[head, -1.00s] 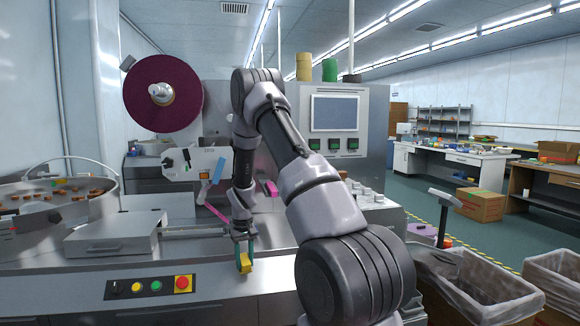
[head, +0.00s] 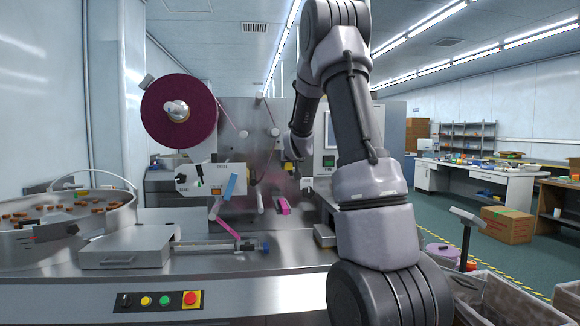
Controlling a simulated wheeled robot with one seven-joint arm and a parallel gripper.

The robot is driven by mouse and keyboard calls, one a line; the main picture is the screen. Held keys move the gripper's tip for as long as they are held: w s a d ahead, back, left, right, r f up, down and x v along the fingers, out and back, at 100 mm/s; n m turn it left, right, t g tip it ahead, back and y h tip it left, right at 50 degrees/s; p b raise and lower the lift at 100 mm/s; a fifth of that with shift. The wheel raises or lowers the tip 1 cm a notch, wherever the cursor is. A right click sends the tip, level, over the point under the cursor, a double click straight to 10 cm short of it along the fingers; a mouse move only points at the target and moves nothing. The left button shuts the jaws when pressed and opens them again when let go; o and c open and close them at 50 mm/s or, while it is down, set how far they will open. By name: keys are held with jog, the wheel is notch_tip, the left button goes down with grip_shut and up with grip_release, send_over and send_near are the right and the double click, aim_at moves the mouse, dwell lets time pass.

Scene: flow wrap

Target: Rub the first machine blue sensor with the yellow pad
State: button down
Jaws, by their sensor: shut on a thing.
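My arm reaches up and over, then down and away to the machine's upright panel, where my wrist link (head: 299,145) shows. A small dark blue part (head: 265,246) sits at the right end of the metal slide on the deck. I cannot tell which blue part is the sensor.
A round feeder bowl (head: 60,235) with brown pieces stands at the left. A metal box (head: 128,248) lies on the deck, with a button panel (head: 158,301) at the front. Pink film (head: 234,229) runs across the machine.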

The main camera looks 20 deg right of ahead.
jog(key=shift+w+d, duration=0.25)
jog(key=shift+w, duration=0.7)
jog(key=shift+w+d, duration=0.25)
jog(key=shift+w, duration=0.65)
jog(key=shift+w+d, duration=0.25)
jog(key=shift+w, duration=0.7)
jog(key=shift+w+d, duration=0.25)
jog(key=shift+w, duration=0.65)
jog(key=shift+s+d, duration=0.3)
jog(key=shift+d, duration=0.65)
jog(key=shift+s+d, duration=0.3)
jog(key=shift+d, duration=0.65)
jog(key=shift+w, duration=0.1)
jog(key=shift+w+a, duration=0.2)
jog(key=shift+a, duration=0.45)
jog(key=shift+w+a, duration=0.25)
jog(key=shift+a, duration=0.35)
jog(key=shift+w+a, duration=0.2)
jog(key=shift+a, duration=0.45)
jog(key=shift+s+a, duration=0.25)
jog(key=shift+s, duration=0.7)
jog(key=shift+s+a, duration=0.25)
jog(key=shift+s, duration=0.7)
jog(key=shift+s+a, duration=0.25)
jog(key=shift+s, duration=0.7)
